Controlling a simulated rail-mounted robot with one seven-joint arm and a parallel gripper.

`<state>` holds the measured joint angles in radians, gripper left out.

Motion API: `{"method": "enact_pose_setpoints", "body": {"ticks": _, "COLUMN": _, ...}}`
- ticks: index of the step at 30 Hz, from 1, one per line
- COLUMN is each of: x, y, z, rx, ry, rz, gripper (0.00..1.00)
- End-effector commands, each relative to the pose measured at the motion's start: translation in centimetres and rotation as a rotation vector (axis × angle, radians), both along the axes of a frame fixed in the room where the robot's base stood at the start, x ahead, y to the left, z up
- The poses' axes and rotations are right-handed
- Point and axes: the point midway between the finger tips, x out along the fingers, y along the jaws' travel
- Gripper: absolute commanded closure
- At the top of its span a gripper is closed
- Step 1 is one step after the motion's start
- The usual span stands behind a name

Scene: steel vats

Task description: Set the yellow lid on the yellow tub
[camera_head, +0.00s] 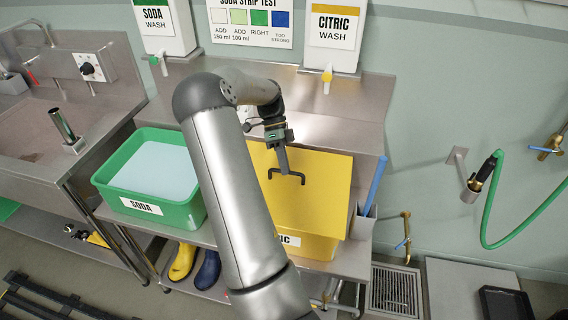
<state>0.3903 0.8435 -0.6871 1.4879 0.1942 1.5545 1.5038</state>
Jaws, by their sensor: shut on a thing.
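The yellow lid (325,185) is a flat square panel with a dark bar handle (299,176) on its top. My gripper (284,168) is shut on that handle from above. The lid lies over the yellow tub (320,248), hiding its opening. Only part of the tub's front shows below the lid, with a white label partly hidden by my arm. I cannot tell whether the lid touches the rim or hangs just above it.
A green SODA tub (128,203) with pale liquid stands left on the steel bench. A blue-handled tool (376,184) stands in a holder at right. Soda and citric dispensers with taps (327,80) hang behind. Boots (183,262) stand below. A green hose (487,215) hangs right.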

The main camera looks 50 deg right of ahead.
Motion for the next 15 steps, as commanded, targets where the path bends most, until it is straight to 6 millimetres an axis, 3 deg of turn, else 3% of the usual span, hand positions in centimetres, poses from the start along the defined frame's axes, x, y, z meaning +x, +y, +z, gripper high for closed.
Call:
{"method": "enact_pose_setpoints", "body": {"ticks": 12, "x": -0.01, "y": 0.00, "z": -0.36, "rx": 0.000, "ry": 0.000, "rz": 0.000, "gripper": 1.00}}
{"method": "enact_pose_setpoints", "body": {"ticks": 15, "x": -0.01, "y": 0.00, "z": -0.36, "rx": 0.000, "ry": 0.000, "rz": 0.000, "gripper": 0.68}}
